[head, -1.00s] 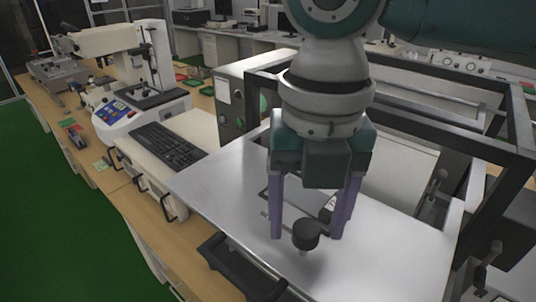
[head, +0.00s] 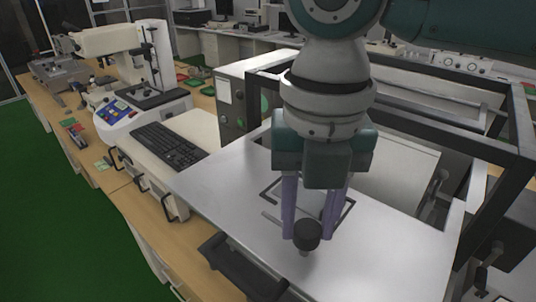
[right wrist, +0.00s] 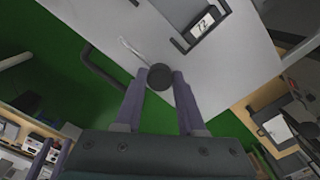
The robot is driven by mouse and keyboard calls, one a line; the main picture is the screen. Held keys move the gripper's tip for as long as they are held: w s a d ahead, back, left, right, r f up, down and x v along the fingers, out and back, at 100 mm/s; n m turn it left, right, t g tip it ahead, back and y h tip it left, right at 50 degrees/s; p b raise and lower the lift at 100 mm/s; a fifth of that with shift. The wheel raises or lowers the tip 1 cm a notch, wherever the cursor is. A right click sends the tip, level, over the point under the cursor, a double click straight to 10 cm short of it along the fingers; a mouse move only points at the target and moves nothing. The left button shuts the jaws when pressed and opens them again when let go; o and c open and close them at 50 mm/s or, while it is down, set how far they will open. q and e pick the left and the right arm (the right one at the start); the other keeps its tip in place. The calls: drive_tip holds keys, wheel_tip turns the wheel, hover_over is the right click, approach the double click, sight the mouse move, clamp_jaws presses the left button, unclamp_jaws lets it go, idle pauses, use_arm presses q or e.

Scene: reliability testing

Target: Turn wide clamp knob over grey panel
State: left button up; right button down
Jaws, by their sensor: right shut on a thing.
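The wide clamp knob (head: 306,235) is a dark, round knob on a short stem over the grey panel (head: 225,180), a broad metallic sheet. My right gripper (head: 309,236) points down with its purple fingers on either side of the knob, shut on it. The right wrist view shows the knob (right wrist: 160,77) between the two fingertips, with a thin metal rod beside it. Purple bars (right wrist: 48,157) at the lower left of that view look like fingers of my left gripper, but their state is unclear. My left gripper is not in the head view.
A dark handle (head: 240,270) sticks out at the panel's front edge. A black frame (head: 490,150) stands behind and right of the panel. A keyboard (head: 167,147) and a white instrument (head: 135,110) are on the left. The panel's left part is bare.

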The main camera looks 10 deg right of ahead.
drive_tip(key=shift+r, duration=0.1)
drive_tip(key=m+p, duration=0.3)
drive_tip(key=shift+r, duration=0.15)
drive_tip(key=m+p, duration=0.3)
drive_tip(key=m, duration=0.2)
drive_tip(key=shift+s+m+p, duration=0.1)
drive_tip(key=shift+m+p, duration=0.2)
drive_tip(key=shift+m, duration=0.1)
drive_tip(key=m+p, duration=0.2)
drive_tip(key=m, duration=0.2)
drive_tip(key=shift+d+m, duration=0.1)
drive_tip(key=shift+m, duration=0.2)
drive_tip(key=m+p, duration=0.2)
drive_tip(key=m, duration=0.2)
drive_tip(key=shift+f+m+p, duration=0.2)
drive_tip(key=shift+m+p, duration=0.1)
drive_tip(key=shift+p, duration=0.05)
drive_tip(key=c, duration=0.5)
unclamp_jaws()
